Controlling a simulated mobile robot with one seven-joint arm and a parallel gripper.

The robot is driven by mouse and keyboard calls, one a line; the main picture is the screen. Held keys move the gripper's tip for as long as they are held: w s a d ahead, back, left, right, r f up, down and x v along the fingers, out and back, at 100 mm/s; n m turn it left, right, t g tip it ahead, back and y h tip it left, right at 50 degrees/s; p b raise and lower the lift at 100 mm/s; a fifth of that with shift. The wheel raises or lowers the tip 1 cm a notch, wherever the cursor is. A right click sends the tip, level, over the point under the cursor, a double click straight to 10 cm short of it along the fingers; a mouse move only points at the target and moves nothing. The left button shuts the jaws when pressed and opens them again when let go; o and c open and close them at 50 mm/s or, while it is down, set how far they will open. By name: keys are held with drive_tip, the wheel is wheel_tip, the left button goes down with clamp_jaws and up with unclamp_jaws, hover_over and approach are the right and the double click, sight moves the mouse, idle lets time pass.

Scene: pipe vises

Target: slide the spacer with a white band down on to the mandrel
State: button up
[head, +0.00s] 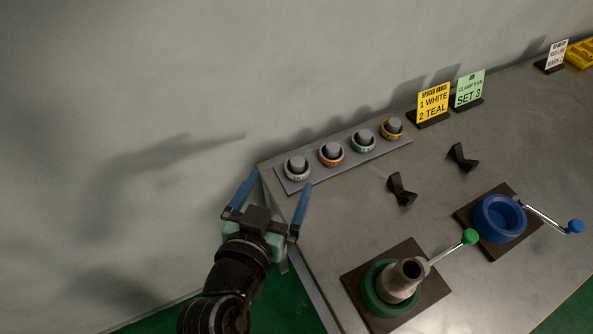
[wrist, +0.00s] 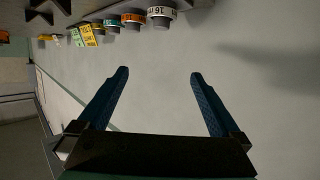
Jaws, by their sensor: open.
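The spacer with a white band (head: 297,174) sits on a grey peg at the near left end of the rack. In the wrist view the white-banded spacer (wrist: 161,12) is at the top, beyond my fingertips. My gripper (head: 278,184) is open and empty, at the table's left edge, just short of that spacer and apart from it. Both fingers also show in the wrist view (wrist: 160,73) with nothing between them. A grey hollow cylinder, apparently the mandrel (head: 398,283), stands in the green vise (head: 371,298) at the front, its top clear.
The rack (head: 345,162) also holds orange (head: 331,160), teal (head: 363,147) and yellow (head: 391,134) banded spacers. A yellow sign (head: 433,101) reads "1 WHITE 2 TEAL"; a green sign (head: 469,89) reads "SET 3". A blue vise (head: 499,220) and two black blocks (head: 401,189) stand right. The wall is close behind.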

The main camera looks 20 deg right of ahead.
wheel_tip(320, 180, down, 4)
drive_tip(key=s+g, duration=0.1)
approach(295, 170)
drive_tip(key=shift+w+d+f+m, duration=0.15)
drive_tip(key=shift+w+d+f, duration=0.2)
drive_tip(key=shift+w+d, duration=0.25)
drive_tip(key=shift+w+d+f+m, duration=0.15)
drive_tip(key=shift+w+d+f, duration=0.25)
drive_tip(key=shift+w+d, duration=0.2)
drive_tip(key=shift+w+a+x, duration=0.1)
drive_tip(key=shift+a+x, duration=0.05)
drive_tip(key=shift+x, duration=1.2)
drive_tip(key=shift+w+a+x, duration=0.1)
drive_tip(key=shift+a+x, duration=0.05)
drive_tip(key=shift+x, duration=1.15)
drive_tip(key=c, duration=1.4)
drive_tip(key=shift+r, duration=0.1)
